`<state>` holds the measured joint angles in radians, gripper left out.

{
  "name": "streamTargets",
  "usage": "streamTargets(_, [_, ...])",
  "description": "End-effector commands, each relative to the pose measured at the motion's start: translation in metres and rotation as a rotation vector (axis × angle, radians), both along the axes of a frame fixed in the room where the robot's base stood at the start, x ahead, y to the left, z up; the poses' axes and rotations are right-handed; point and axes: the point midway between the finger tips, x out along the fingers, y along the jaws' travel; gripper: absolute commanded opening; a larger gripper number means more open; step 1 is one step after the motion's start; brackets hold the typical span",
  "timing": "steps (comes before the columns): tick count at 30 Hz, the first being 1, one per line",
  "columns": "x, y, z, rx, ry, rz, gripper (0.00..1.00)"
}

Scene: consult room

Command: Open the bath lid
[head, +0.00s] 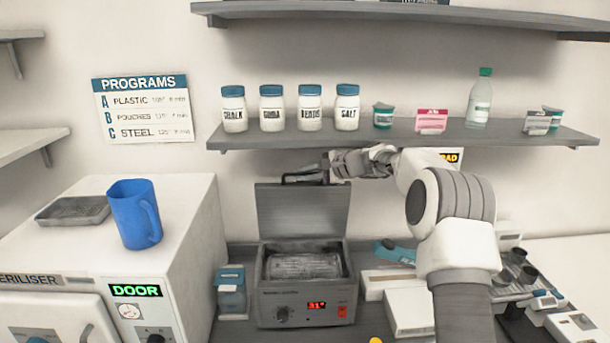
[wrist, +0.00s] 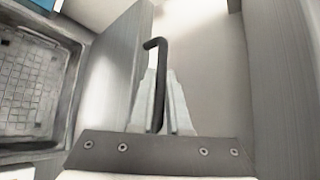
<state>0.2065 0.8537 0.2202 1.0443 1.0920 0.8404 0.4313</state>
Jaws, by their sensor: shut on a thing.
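The bath (head: 305,290) is a grey box with a red display and a dial, on the counter below the shelf. Its grey lid (head: 303,212) stands raised, close to upright, at the back of the bath. The lid's dark handle (head: 303,178) is at its top edge; it also shows in the wrist view (wrist: 154,48) as a bent black bar. My gripper (head: 325,172) is at the lid's top, shut on the handle, with its fingers (wrist: 164,105) around the bar. A mesh basket (wrist: 28,90) shows inside the open bath.
A shelf (head: 400,136) with jars and small packs runs just above my gripper and the lid. A blue jug (head: 135,214) and a tray (head: 73,210) stand on the steriliser at left. A blue-capped container (head: 231,290) is beside the bath. Boxes and instruments crowd the right.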

Motion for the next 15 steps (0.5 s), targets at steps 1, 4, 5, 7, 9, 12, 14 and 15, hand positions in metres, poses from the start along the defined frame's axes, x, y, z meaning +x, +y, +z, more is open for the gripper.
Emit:
streamTargets(1, [-0.0001, 0.0001, 0.0004, -0.001, -0.001, 0.002, 0.0])
streamTargets(4, [-0.0002, 0.0002, 0.0004, -0.001, -0.001, 0.002, 0.0])
streamTargets(5, [-0.0002, 0.0002, 0.0004, -0.001, -0.001, 0.002, 0.0])
streamTargets(7, [-0.0003, 0.0003, 0.0003, -0.001, -0.001, 0.002, 0.17])
streamTargets(9, [-0.0003, 0.0003, 0.0003, 0.0, -0.001, 0.001, 0.29])
streamTargets(12, [-0.0002, 0.0002, -0.0002, -0.001, 0.0, 0.002, 0.45])
streamTargets(14, [-0.0004, 0.0002, -0.0009, -0.001, 0.001, 0.002, 0.45])
streamTargets(15, [-0.0004, 0.0001, -0.0012, -0.001, 0.001, 0.001, 0.45])
